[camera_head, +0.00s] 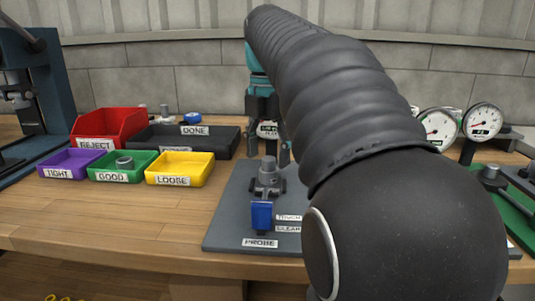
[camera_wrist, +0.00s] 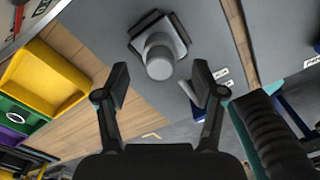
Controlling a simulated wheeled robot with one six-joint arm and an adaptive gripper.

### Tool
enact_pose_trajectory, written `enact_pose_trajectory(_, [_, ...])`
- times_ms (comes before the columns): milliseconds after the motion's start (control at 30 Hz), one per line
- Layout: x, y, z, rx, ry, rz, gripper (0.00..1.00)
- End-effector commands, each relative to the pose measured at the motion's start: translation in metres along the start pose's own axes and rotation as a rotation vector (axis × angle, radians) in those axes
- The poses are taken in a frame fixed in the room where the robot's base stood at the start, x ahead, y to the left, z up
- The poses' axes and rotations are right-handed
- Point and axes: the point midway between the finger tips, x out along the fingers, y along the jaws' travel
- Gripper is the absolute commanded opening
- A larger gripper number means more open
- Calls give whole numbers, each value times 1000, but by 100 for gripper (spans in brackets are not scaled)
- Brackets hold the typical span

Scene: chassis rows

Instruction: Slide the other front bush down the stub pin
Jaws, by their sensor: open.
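My gripper (camera_head: 268,150) is open, with nothing held between its fingers. In the head view it hangs at or just behind a grey cylindrical piece (camera_head: 268,172) on the dark plate labelled PROBE (camera_head: 230,220). In the wrist view the open fingers (camera_wrist: 160,78) stand apart on either side of the near end of that grey cylinder (camera_wrist: 159,62), which sits on a square base. I cannot tell whether they touch it. A grey ring-shaped bush (camera_head: 124,162) lies in the green GOOD tray (camera_head: 143,171). I cannot identify a stub pin; my arm hides much of the right.
A blue block (camera_head: 261,215) stands on the plate's front. Purple (camera_head: 60,160), yellow (camera_head: 196,168) and red (camera_head: 105,123) trays and a dark DONE tray (camera_head: 228,142) stand left. Dial gauges (camera_head: 482,121) and a green board (camera_head: 510,205) are right. Bench front left is clear.

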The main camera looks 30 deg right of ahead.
Motion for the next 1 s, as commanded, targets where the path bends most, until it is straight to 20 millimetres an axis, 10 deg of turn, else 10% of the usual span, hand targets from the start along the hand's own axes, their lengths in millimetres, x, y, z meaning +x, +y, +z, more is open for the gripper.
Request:
enact_pose_trajectory(500, [-63,1,0,0,-2,2,69])
enact_pose_trajectory(1000, [-69,0,0,0,-1,1,69])
